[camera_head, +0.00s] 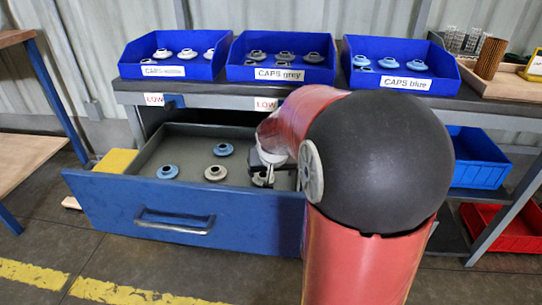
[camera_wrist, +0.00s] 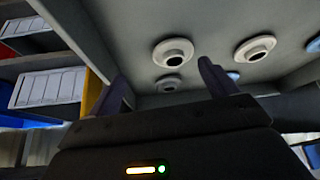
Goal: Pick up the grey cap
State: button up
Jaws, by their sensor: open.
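My gripper (camera_head: 263,174) is open over the right part of the pulled-out drawer (camera_head: 183,207). In the wrist view the two fingers of my gripper (camera_wrist: 163,72) stand apart with nothing clasped. A grey cap (camera_wrist: 168,84) shows low between the fingers, partly in shade. A pale cap (camera_wrist: 173,52) lies just beyond it, and another pale cap (camera_wrist: 254,49) lies to the right. In the head view a pale cap (camera_head: 215,173) lies left of my gripper, with blue caps (camera_head: 167,172) and (camera_head: 223,150) near it. My gripper and arm hide much of the drawer's right side.
Blue bins of white, grey (camera_head: 283,73) and blue caps stand on the bench above the drawer. The drawer walls and the bench edge (camera_head: 200,88) are close to my arm. The drawer's left floor is mostly clear.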

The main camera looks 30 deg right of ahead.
jog(key=w+d, duration=0.1)
jog(key=w, duration=0.2)
jog(key=w+d+p, duration=0.1)
jog(key=w+d, duration=0.1)
jog(key=w, duration=0.2)
jog(key=w+d+p, duration=0.1)
jog(key=w, duration=0.2)
jog(key=shift+w+d, duration=0.25)
jog(key=shift+w, duration=0.05)
jog(key=x, duration=0.5)
jog(key=shift+f, duration=0.1)
jog(key=shift+c, duration=0.5)
jog(key=c, duration=1)
